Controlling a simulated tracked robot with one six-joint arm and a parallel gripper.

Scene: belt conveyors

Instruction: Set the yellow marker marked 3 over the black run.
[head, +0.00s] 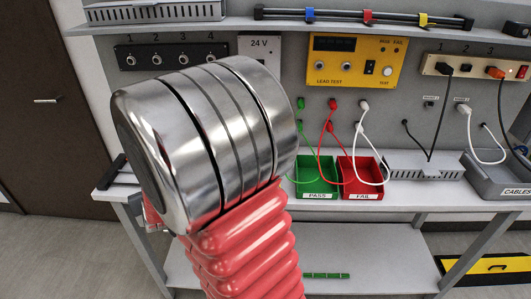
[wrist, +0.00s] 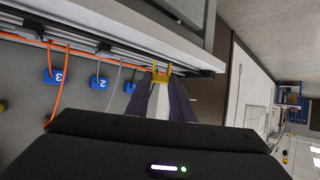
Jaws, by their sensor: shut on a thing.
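In the wrist view my gripper (wrist: 161,88) is shut on a small yellow piece (wrist: 161,75), held at the tips of its dark fingers. The piece looks like a marker, but no number is readable on it. It is close to the grey rail edge; I cannot tell whether it touches a cable. Blue markers with upside-down figures, a 3 (wrist: 55,76) and a 2 (wrist: 99,82), are to its left, with another blue one (wrist: 130,87) closer. An orange cable (wrist: 56,97) and a grey cable (wrist: 116,78) run there. I cannot pick out the black run for certain. My gripper is out of the head view.
In the head view my arm hides much of the bench's left side. A green PASS bin (head: 317,189) and red FAIL bin (head: 362,191) stand on the bench. A power strip (head: 474,69) has black and orange plugs. A shelf bar holds blue, red and yellow bands (head: 423,19).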

